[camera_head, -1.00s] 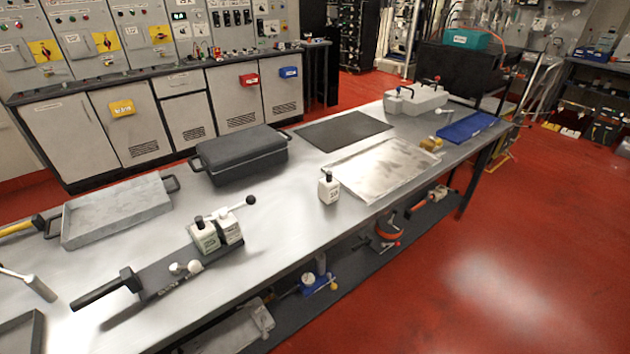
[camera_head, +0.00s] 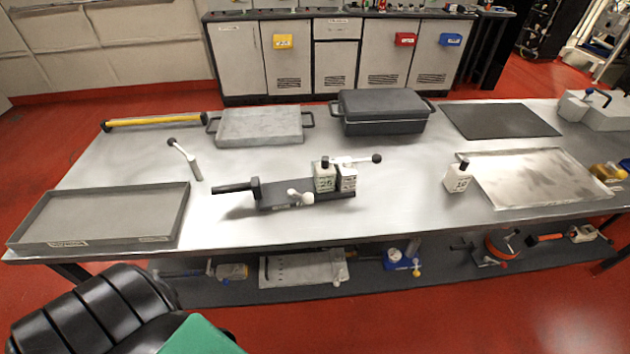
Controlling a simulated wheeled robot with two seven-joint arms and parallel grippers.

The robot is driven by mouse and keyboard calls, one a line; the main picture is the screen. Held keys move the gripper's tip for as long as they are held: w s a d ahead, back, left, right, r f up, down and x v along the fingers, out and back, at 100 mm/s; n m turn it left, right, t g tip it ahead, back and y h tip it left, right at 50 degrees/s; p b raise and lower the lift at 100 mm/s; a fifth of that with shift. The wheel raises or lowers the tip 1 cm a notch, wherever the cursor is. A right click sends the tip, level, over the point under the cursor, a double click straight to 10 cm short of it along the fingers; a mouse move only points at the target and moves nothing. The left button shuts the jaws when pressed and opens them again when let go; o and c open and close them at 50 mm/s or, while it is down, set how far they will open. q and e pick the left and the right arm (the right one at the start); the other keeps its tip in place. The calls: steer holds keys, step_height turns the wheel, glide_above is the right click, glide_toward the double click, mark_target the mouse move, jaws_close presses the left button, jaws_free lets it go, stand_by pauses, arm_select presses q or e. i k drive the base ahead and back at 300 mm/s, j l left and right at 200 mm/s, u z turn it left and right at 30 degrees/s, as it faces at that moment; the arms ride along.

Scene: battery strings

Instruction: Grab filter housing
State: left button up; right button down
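No part is plainly marked as the filter housing, so I cannot tell which it is. In the head view a dark fixture (camera_head: 285,195) with a black handle lies mid-table. Two small white labelled blocks, a left one (camera_head: 325,178) and a right one (camera_head: 347,178), stand at its right end, with a ball-ended lever (camera_head: 357,160) by their tops. A similar single white block (camera_head: 457,178) stands farther right. A larger pale housing-like box (camera_head: 596,110) with a blue-handled top sits at the table's right end, partly cut off. Neither of my grippers is in view.
The metal table (camera_head: 400,215) holds a grey tray (camera_head: 102,220), a marble-like tray (camera_head: 260,127), a lidded black case (camera_head: 382,112), a dark mat (camera_head: 498,121) and a shiny sheet (camera_head: 530,178). A black ribbed object (camera_head: 95,315), possibly a chair, stands at the lower left.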

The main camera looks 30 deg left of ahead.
mark_target(273, 196)
steer(key=i+u, duration=0.15)
steer(key=u, duration=0.25)
steer(key=i+u, duration=0.1)
steer(key=u, duration=0.25)
